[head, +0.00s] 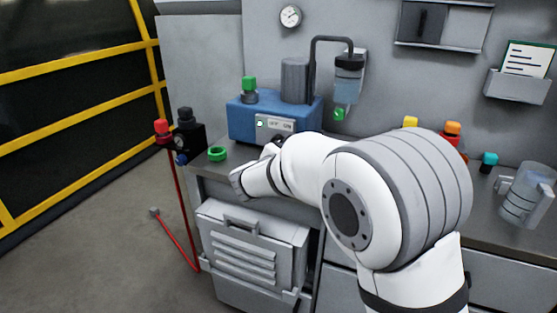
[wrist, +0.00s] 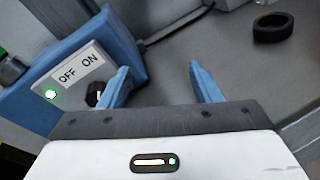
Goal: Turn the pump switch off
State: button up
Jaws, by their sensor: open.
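The pump (head: 245,118) is a blue box on the bench with a grey cylinder and a green-capped part on top. Its pale front panel also shows in the wrist view (wrist: 98,53), with an OFF and ON label and a lit green lamp (wrist: 51,94). The black switch knob (wrist: 92,95) sits below the label, partly hidden by my left finger; its setting is hard to tell. My gripper (wrist: 160,82) is open and empty, its blue fingers apart. The left finger is close beside the knob; contact is unclear. In the head view my arm hides the fingers.
A black ring (wrist: 272,28) lies on the bench at the upper right of the wrist view. A green ring (head: 217,154) and a black unit with a red knob (head: 187,137) are left of the pump. A clear jug (head: 526,196) stands at the right.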

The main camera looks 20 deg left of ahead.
jog(key=a+n+y, duration=0.1)
jog(key=a, duration=0.2)
jog(key=a+f+n+t+y, duration=0.1)
jog(key=a+n, duration=0.1)
jog(key=a, duration=0.1)
jog(key=a+f+n+t+b, duration=0.1)
jog(key=a, duration=0.3)
jog(key=shift+s+f+y, duration=0.2)
jog(key=shift+s+y, duration=0.2)
jog(key=shift+w+a, duration=0.15)
jog(key=shift+w, duration=0.15)
jog(key=w, duration=0.7)
jog(key=shift+d, duration=0.35)
jog(key=shift+r, duration=0.1)
jog(key=c, duration=0.9)
jog(key=shift+a, duration=0.1)
jog(key=shift+c, duration=0.4)
jog(key=shift+n, duration=0.3)
